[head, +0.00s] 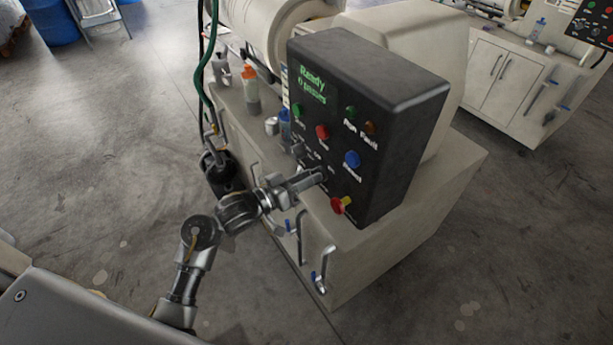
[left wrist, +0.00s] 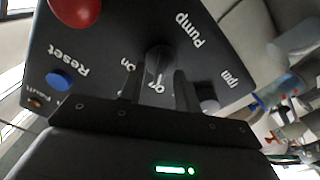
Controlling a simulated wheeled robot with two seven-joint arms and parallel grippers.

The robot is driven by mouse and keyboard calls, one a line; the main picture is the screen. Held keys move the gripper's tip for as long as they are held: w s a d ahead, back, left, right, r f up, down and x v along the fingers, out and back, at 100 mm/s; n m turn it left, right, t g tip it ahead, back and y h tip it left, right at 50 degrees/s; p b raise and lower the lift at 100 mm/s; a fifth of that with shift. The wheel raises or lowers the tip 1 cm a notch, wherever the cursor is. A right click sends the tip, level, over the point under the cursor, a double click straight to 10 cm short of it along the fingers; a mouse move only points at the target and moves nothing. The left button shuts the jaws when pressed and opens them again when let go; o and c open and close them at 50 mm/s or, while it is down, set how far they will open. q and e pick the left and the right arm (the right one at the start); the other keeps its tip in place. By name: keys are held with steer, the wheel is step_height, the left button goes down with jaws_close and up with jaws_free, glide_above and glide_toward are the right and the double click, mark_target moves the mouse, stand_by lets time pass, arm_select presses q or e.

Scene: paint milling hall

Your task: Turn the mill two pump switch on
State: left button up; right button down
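The black control panel (head: 365,110) stands on the front of a cream mill, with a green display reading "Ready". In the left wrist view the dark pump switch (left wrist: 158,60) sits between the labels "Pump", "On" and "Off". Which label it points to is hard to tell. My left gripper (head: 318,176) reaches the lower panel in the head view and hides the switch there. In the left wrist view its two fingers (left wrist: 157,88) are apart, one on each side of the switch, with gaps visible. My right gripper is not in view.
A blue reset button (left wrist: 59,80), a red button (left wrist: 75,10) and a dark rpm knob (left wrist: 208,97) are close to the switch. A red-and-yellow emergency stop (head: 341,205) sits below. Bottles (head: 250,88) stand left of the panel. Cabinet handles jut out below.

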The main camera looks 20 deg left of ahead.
arm_select(q)
steer(key=shift+c, duration=0.4)
jaws_close()
steer(key=shift+m, duration=0.3)
steer(key=shift+s+d+m+b, duration=0.15)
steer(key=shift+m+b, duration=0.8)
steer(key=shift+m, duration=1.85)
steer(key=shift+s+d+m+b, duration=0.1)
steer(key=shift+m+b, duration=0.8)
steer(key=shift+m, duration=1.9)
